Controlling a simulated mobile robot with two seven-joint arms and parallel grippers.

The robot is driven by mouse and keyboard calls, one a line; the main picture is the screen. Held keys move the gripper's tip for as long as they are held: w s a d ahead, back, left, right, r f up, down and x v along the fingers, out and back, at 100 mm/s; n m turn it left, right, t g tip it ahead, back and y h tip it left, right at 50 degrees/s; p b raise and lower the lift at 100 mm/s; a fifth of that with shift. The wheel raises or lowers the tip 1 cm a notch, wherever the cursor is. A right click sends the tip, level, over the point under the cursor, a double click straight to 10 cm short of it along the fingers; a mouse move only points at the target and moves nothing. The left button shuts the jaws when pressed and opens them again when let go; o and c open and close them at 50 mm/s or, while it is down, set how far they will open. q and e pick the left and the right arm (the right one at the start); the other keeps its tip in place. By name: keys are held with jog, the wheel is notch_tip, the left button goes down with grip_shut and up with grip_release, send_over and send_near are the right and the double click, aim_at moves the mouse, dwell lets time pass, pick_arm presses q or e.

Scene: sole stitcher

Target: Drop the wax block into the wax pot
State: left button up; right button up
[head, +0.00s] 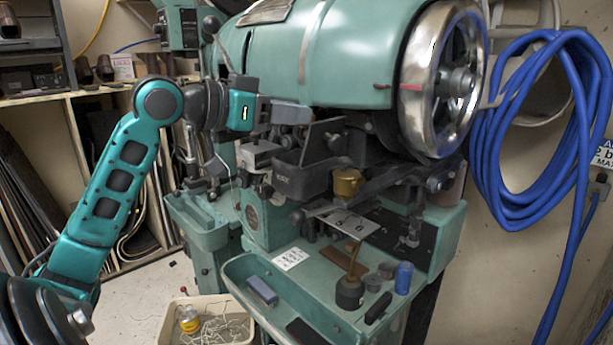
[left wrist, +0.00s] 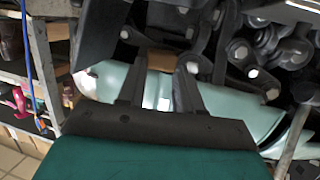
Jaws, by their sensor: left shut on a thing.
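My left gripper (head: 290,113) reaches in from the left, just under the green machine head. It is shut on the wax block, a small brown piece (left wrist: 160,61) between its fingertips in the left wrist view. In the head view I cannot make the block out. The inside of the pot is mostly hidden. My right gripper is not in view.
The machine head (head: 330,50) and its handwheel (head: 408,85) stand close above and right. A brass cup (head: 347,182) sits right of the pot. A green tray (head: 330,310) below holds small items. A bin (head: 170,325) stands on the floor. Blue hose (head: 490,130) hangs at right.

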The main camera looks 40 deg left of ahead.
pick_arm(q)
jog(key=o, duration=1.1)
jog(key=shift+s, duration=0.1)
jog(key=b+v, duration=0.2)
jog(key=v, duration=1)
jog(key=shift+s+a+r, duration=0.1)
jog(key=shift+s+r, duration=0.05)
jog(key=shift+s, duration=0.2)
